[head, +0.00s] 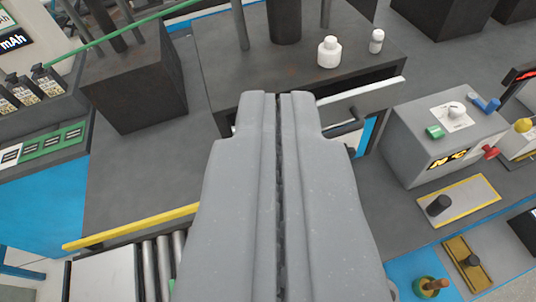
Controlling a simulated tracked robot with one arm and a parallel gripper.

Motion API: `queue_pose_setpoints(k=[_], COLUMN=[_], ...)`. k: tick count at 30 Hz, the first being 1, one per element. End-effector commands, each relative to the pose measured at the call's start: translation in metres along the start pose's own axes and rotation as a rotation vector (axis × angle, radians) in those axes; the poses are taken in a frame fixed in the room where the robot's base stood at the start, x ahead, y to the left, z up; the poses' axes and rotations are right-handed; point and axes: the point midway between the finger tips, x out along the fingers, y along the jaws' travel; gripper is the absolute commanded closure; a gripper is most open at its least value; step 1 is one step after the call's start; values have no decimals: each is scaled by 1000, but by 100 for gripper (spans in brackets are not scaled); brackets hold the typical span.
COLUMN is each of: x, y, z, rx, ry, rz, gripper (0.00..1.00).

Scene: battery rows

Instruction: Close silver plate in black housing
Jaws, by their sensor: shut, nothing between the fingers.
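The black housing (225,75) is a dark box in the upper middle, with two white bottles on its top. A silver plate (372,103) with a bright upper edge and a dark handle (345,127) stands out from its front on the right. A dark gap shows between the plate's edge and the housing. My gripper (278,97) is shut and empty, its fingers side by side with a thin dark seam between them. Its tips overlap the housing's front in the picture, left of the handle. It hides the plate's left part; I cannot tell whether they touch.
A grey control box (440,135) with coloured knobs stands at the right. Another dark block (135,80) stands at the left. A yellow strip (130,227) and rollers (155,268) lie at the lower left. The grey surface (150,170) between them is clear.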

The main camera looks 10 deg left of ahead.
Motion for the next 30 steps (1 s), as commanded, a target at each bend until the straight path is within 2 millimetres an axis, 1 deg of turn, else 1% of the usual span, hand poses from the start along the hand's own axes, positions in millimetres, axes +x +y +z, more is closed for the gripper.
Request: queue_pose_setpoints(k=[1, 4, 5, 6, 8, 9, 11, 12, 15, 18, 21, 26, 30], x=[19, 60, 73, 90, 112, 125, 140, 150, 165, 174, 178, 186, 200], y=[7, 16, 18, 22, 28, 31, 36, 40, 46, 50, 52, 52, 48], z=[8, 34, 45, 61, 86, 102, 123, 138, 169, 191, 203, 212, 221], rx=[68, 264, 334, 431, 579, 673, 810, 896, 1071, 1196, 1264, 1291, 1288], ry=[-45, -139, -173, -219, -287, -328, -379, -411, -474, -514, -533, -542, -544], rz=[-7, -15, -14, -10, 6, 20, 45, 65, 115, 157, 181, 190, 190], gripper=[100, 100, 100, 100, 100, 100, 100, 100, 100, 100, 100, 100, 100])
